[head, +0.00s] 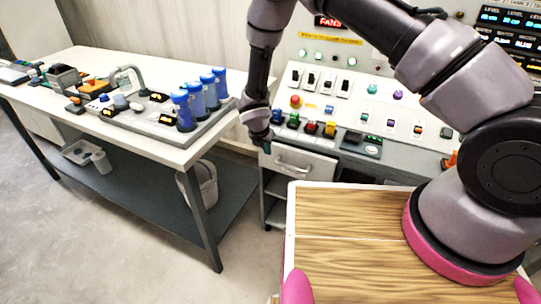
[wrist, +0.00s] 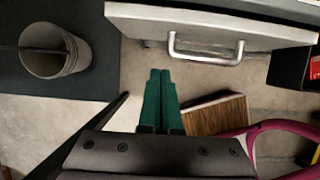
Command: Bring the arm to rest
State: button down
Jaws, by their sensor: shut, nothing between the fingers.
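My gripper (wrist: 160,75) shows in the wrist view as two green fingers pressed together with nothing between them. It points down over the floor, and the drawer handle (wrist: 206,50) lies just beyond it to the right. In the head view my arm arches up and over to the left, and its wrist end hangs in front of the control console (head: 400,125), above the drawer (head: 297,166). The fingertips are hard to make out there.
A white-topped workbench (head: 150,137) with several blue cylinders (head: 197,97) stands to the left. A bin (head: 206,186) sits on its lower shelf and also shows in the wrist view (wrist: 70,62). Open floor (head: 80,240) lies in front of the bench.

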jog(key=w+d+r+m, duration=0.2)
jog(key=d+r+m, duration=0.2)
jog(key=r, duration=0.7)
jog(key=w+d+r+m, duration=0.2)
jog(key=d+r+m, duration=0.3)
jog(key=r, duration=0.6)
jog(key=s+d+r+m, duration=0.3)
jog(key=d+r+m, duration=0.75)
jog(key=r, duration=0.55)
jog(key=s+d+r+m+y, duration=0.2)
jog(key=s+d+r+m, duration=0.5)
jog(key=s+d+r, duration=0.3)
jog(key=s+d+r+m+t+y, duration=0.1)
jog(key=s+d+r+m+t, duration=0.2)
jog(key=s+r+m, duration=0.3)
jog(key=s+m, duration=0.3)
jog(key=s, duration=0.3)
jog(key=shift+s+m+y, duration=0.3)
jog(key=shift+m, duration=0.05)
jog(key=shift+w+d+r, duration=0.1)
